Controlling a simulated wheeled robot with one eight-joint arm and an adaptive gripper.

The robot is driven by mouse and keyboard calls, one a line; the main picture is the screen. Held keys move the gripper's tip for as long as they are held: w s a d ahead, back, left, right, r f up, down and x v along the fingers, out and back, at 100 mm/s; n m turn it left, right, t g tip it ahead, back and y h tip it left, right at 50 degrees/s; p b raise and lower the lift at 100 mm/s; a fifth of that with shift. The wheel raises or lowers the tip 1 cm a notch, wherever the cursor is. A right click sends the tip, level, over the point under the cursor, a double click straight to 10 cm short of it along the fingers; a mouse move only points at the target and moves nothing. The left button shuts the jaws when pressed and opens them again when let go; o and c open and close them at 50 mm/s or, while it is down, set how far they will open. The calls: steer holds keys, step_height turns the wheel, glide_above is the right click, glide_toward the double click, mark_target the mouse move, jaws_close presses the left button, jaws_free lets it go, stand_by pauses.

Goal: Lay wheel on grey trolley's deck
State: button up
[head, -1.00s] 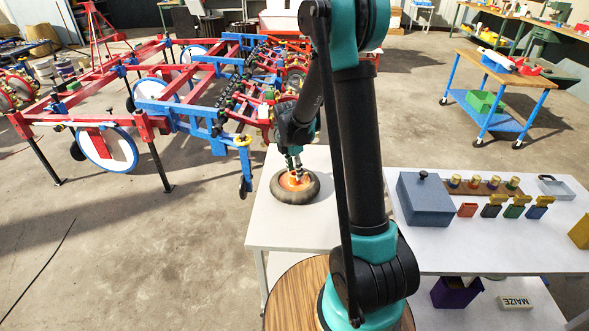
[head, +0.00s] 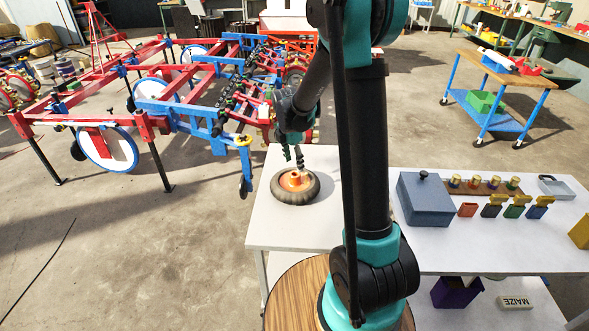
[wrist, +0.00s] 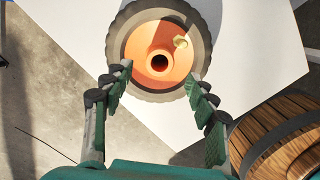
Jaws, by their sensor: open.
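The wheel (head: 295,195), with a dark tyre and an orange hub, lies flat on a pale grey-white deck (head: 285,232) with legs, which seems to be the grey trolley. In the wrist view the wheel (wrist: 137,88) lies just beyond my fingertips, its hub bore and a small yellowish stub showing. My gripper (head: 294,160) is open and empty, just above the wheel in the head view. In the wrist view the two fingers of my gripper (wrist: 159,76) are spread apart with nothing between them.
A round wooden barrel top (head: 288,290) stands close in front of the deck. A pale bench (head: 420,250) with a blue-grey box (head: 426,203) is at the right. A red and blue planter frame (head: 150,110) fills the left. Bare deck surrounds the wheel.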

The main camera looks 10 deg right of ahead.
step_height(320, 180, up, 7)
steer(key=s+d+f+m+t, duration=0.1)
steer(key=s+d+m, duration=0.1)
steer(key=s+m, duration=0.5)
steer(key=s+d+f+m+t, duration=0.1)
steer(key=s+d+f+m, duration=0.1)
steer(key=s+m, duration=0.6)
steer(key=s+d+f+m+t+y, duration=0.1)
steer(key=s+d+m, duration=0.3)
steer(key=s+m, duration=0.4)
steer(key=shift+s+d+f+t, duration=0.15)
steer(key=shift+s+f+t, duration=0.3)
steer(key=shift+s, duration=0.6)
steer(key=shift+f, duration=0.1)
